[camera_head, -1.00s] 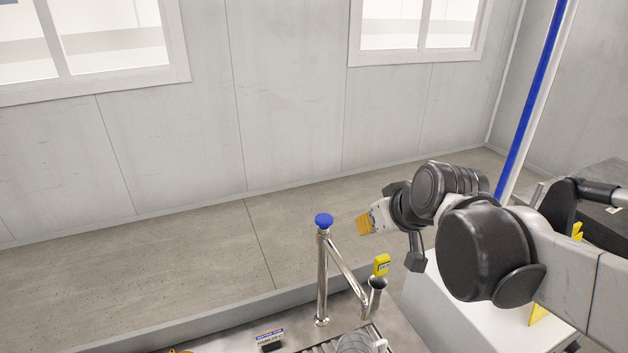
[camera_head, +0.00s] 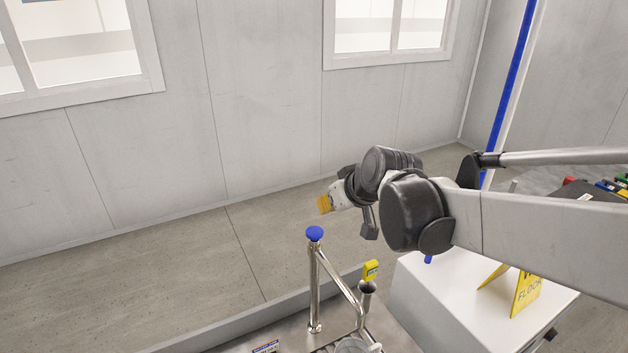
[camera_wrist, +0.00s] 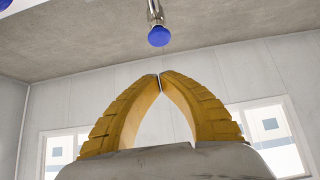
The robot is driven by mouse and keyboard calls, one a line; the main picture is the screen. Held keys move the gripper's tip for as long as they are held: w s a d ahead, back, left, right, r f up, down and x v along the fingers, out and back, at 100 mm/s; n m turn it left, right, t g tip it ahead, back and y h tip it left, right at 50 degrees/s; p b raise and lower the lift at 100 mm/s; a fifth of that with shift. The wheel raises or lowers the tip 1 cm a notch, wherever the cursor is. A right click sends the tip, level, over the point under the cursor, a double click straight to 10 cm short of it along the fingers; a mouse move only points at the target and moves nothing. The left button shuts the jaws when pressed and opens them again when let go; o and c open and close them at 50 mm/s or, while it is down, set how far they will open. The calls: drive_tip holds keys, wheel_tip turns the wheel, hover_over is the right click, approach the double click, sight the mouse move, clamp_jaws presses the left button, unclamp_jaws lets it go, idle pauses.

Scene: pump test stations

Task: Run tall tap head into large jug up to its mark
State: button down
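A yellow tag (camera_head: 371,270) stands by the spout. A label plate (camera_head: 265,347) lies on the bench at the bottom. A white cabinet (camera_head: 425,300) with a yellow floor sign (camera_head: 525,290) stands right. The air left of the tap is clear.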

drive_tip(key=b, duration=0.1)
hover_over(317, 230)
wheel_tip(317, 230, down, 6)
drive_tip(key=shift+r, duration=0.2)
wheel_tip(317, 230, down, 2)
drive_tip(key=shift+s+d+f+b, duration=0.1)
drive_tip(key=shift+f+b, duration=0.1)
drive_tip(key=shift+b, duration=0.2)
drive_tip(key=shift+f, duration=0.5)
drive_tip(key=shift+s, duration=0.1)
wheel_tip(317, 230, down, 2)
drive_tip(key=shift+b, duration=0.9)
drive_tip(key=shift+r, duration=0.1)
idle(4.9)
